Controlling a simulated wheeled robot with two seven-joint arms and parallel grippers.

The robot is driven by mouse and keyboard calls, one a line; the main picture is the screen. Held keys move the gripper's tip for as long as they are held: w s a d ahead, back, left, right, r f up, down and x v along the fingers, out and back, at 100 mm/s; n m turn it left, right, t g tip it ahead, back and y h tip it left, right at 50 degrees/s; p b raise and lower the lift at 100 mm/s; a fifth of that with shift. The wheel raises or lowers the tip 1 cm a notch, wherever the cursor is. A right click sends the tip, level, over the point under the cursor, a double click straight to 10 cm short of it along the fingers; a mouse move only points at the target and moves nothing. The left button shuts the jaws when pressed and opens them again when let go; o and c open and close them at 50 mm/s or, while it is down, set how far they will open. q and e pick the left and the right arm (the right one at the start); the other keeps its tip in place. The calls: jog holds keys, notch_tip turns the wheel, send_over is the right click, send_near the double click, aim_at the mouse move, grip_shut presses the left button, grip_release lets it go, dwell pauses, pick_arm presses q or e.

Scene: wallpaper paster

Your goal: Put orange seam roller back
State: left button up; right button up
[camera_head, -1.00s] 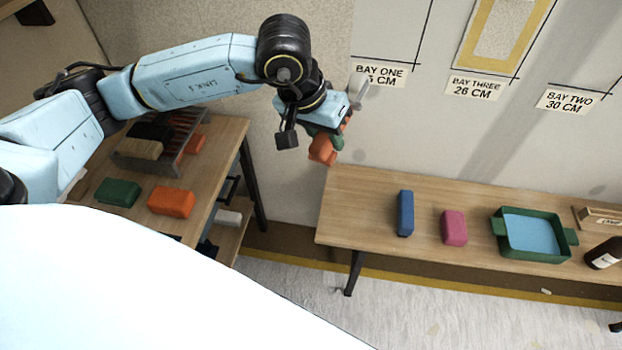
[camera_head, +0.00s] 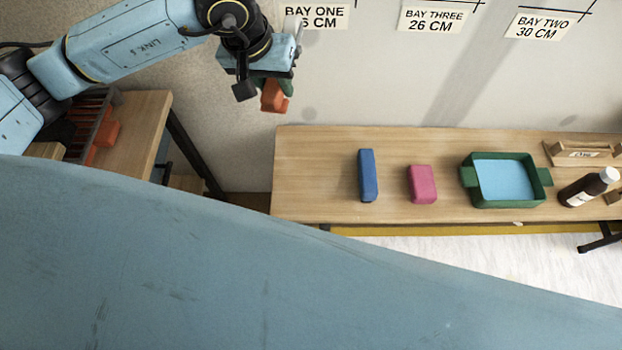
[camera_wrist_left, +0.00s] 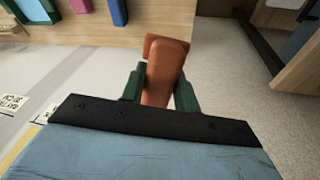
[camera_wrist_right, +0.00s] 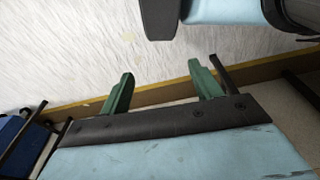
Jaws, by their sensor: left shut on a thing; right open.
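An orange seam roller (camera_head: 273,97) is held in my left gripper (camera_head: 287,86), beside the wall and above the left end of the long bench. In the left wrist view the orange roller (camera_wrist_left: 164,72) sits between the green fingers of my left gripper (camera_wrist_left: 160,85), which are shut on it. My right gripper (camera_wrist_right: 160,90) shows only in its own wrist view. Its green fingers are wide apart with nothing between them, above pale floor.
The long bench (camera_head: 320,165) bears a blue block (camera_head: 367,175), a pink block (camera_head: 422,184), a green tray (camera_head: 507,201) with blue liquid, a brown bottle (camera_head: 588,187) and a wooden holder (camera_head: 583,154). A side table (camera_head: 137,125) with a rack (camera_head: 93,127) stands at left.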

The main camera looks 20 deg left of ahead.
jog(key=w+b, duration=0.6)
jog(key=w, duration=0.1)
pick_arm(q)
jog(key=d+f+n+g+b, duration=0.1)
jog(key=f+b, duration=0.3)
jog(key=f, duration=0.4)
jog(key=s+d+f+n+g+y+b, duration=0.1)
jog(key=d+f+b, duration=0.2)
jog(key=f, duration=0.6)
jog(key=s+d+f+b, duration=0.1)
jog(key=d+f+b, duration=0.2)
jog(key=f, duration=0.5)
jog(key=shift+f+n+g+y+b, duration=0.3)
jog(key=shift+f+n+g+b, duration=0.1)
jog(key=shift+b, duration=0.45)
pick_arm(e)
jog(key=w+r+t, duration=0.1)
jog(key=r, duration=0.5)
jog(key=w+a+r, duration=0.1)
jog(key=w+r, duration=0.1)
jog(key=r, duration=0.5)
jog(key=shift+w+r+t, duration=0.25)
jog(key=shift+w+t, duration=0.05)
jog(key=shift+t, duration=0.1)
